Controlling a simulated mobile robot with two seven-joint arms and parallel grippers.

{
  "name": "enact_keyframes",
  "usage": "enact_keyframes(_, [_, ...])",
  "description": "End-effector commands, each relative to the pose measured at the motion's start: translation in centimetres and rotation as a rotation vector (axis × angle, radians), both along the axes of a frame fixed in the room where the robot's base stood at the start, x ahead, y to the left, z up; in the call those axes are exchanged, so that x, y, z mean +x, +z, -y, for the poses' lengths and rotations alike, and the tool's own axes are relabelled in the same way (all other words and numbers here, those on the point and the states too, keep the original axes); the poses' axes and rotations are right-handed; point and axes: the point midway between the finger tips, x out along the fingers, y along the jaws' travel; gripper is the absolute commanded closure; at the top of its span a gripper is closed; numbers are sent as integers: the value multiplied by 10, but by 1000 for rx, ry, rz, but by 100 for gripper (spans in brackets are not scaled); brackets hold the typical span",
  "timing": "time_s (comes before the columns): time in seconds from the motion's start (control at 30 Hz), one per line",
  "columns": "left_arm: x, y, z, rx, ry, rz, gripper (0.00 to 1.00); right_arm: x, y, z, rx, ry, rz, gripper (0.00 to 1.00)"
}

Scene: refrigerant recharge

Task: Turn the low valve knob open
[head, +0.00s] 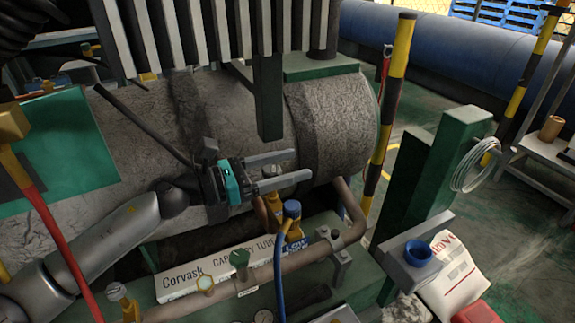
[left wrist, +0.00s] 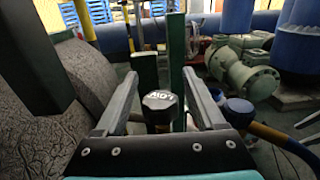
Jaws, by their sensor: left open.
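The low valve knob (left wrist: 160,106) is black with the word LOW on its top, and shows in the left wrist view between my two fingers. My left gripper (head: 302,166) is open, with a finger on each side of the knob and a visible gap on both sides. In the head view the fingers hide most of the knob. Below them a yellow valve body (head: 297,239) with a blue LOW label stands at the pipe. A blue hose (head: 280,266) with a blue fitting runs down from it. My right gripper is not in view.
A large grey wrapped cylinder (head: 335,120) lies close behind the gripper. A green post (head: 440,165) and a yellow-black pole (head: 390,105) stand to the right. A white Corvask box (head: 215,268) lies in front.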

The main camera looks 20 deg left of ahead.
Motion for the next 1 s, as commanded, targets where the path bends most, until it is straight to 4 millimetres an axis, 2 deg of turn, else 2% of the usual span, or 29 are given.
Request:
enact_keyframes(0.07, [0, 0, 0, 0, 0, 0, 29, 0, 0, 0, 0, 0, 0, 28])
enact_keyframes(0.7, [0, 0, 0, 0, 0, 0, 100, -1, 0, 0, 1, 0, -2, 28])
enact_keyframes(1.0, [0, 0, 0, -1, 11, -2, 100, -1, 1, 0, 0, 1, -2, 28])
